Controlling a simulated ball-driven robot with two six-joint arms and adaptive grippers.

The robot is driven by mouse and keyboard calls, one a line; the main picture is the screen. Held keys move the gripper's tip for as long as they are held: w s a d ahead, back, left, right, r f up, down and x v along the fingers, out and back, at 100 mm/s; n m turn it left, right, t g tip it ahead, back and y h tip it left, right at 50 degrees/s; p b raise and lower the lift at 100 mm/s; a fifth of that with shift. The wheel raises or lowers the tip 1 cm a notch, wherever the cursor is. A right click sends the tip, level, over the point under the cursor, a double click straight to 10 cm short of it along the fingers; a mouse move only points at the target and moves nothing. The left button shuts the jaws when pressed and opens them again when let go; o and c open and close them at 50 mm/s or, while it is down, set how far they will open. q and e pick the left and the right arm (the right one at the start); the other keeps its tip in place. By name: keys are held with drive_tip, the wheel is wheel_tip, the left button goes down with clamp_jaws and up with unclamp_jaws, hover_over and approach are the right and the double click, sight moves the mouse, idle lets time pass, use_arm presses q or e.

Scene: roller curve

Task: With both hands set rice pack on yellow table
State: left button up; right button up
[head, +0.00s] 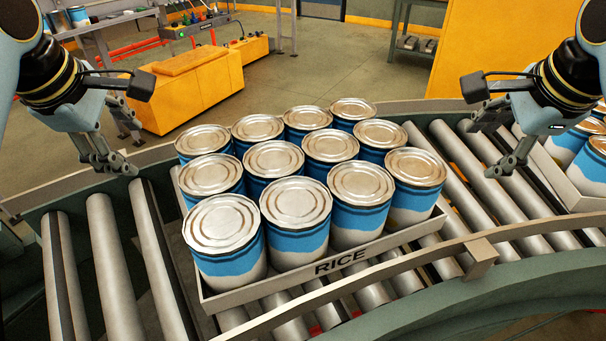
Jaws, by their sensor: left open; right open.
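The rice pack (337,265) is a shallow grey tray marked RICE, holding several blue and white cans with metal lids. It rests on the curved roller conveyor in the middle of the head view. My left gripper (118,165) is open and empty, left of the pack and apart from it. My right gripper (505,160) is open and empty, right of the pack and apart from it, above the rollers. A low yellow block-like table (195,90) stands on the floor behind the conveyor at the upper left.
The conveyor's rollers (105,250) run on both sides of the pack, with a guard rail (400,262) along the near side. Another tray of cans (575,185) sits at the right edge. A tall yellow panel (490,45) and a grey shelf (415,45) stand behind.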

use_arm(q)
drive_tip(key=x, duration=1.4)
drive_tip(key=shift+r, duration=0.1)
use_arm(e)
drive_tip(key=x, duration=1.4)
use_arm(q)
drive_tip(key=shift+w+d+f, duration=0.1)
drive_tip(key=shift+d+f, duration=0.1)
drive_tip(key=shift+d, duration=0.1)
use_arm(e)
drive_tip(key=shift+w+a+f, duration=0.1)
drive_tip(key=shift+a, duration=0.2)
use_arm(q)
drive_tip(key=shift+d+r, duration=0.1)
drive_tip(key=shift+d, duration=0.4)
use_arm(e)
drive_tip(key=shift+a, duration=0.5)
